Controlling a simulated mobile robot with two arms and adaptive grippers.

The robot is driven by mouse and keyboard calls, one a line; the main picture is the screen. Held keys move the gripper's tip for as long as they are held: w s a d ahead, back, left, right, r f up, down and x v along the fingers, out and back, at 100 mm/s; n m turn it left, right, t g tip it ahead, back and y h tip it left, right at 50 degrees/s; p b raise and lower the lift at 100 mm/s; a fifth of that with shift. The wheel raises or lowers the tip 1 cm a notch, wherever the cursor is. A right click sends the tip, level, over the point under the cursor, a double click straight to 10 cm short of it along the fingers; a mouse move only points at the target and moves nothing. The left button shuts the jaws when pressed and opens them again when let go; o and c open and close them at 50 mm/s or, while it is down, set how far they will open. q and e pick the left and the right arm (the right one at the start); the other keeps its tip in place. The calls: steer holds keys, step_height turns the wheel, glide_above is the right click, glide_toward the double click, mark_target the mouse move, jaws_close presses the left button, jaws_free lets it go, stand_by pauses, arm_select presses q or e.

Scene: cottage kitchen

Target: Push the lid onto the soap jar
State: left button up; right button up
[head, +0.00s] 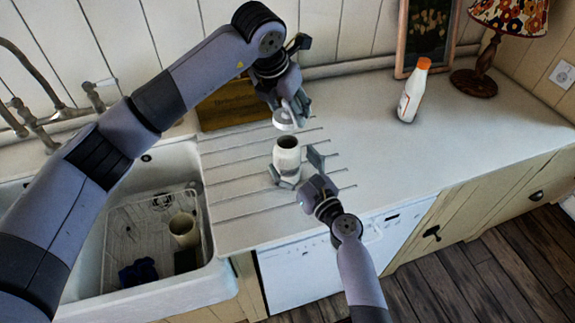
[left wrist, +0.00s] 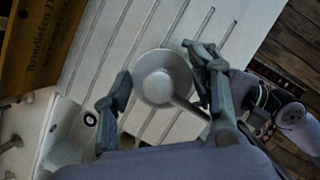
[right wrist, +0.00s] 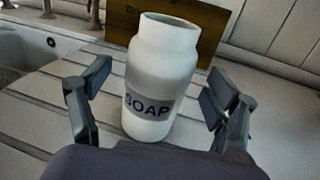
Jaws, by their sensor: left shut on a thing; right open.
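The soap jar (head: 287,158), white with an open mouth, stands upright on the grooved drainboard. In the right wrist view, its grey SOAP label (right wrist: 150,105) faces me. My right gripper (head: 301,171) is open, with one finger on each side of the jar and visible gaps. My left gripper (head: 291,111) is shut on the pale round lid (head: 283,121) and holds it above the jar's mouth, apart from it. In the left wrist view, the lid (left wrist: 155,84) has a raised centre and a spout toward the lower right; it hides the jar.
A white sink (head: 175,283) with a rack and a beige cup (head: 185,230) lies left. A wooden board (head: 232,108) leans behind the drainboard. A white bottle with an orange cap (head: 412,95) stands right.

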arm_select(q)
steer(key=shift+w, duration=0.1)
arm_select(e)
steer(key=shift+x, duration=1.95)
steer(key=c, duration=1.8)
arm_select(q)
steer(key=shift+f, duration=2.45)
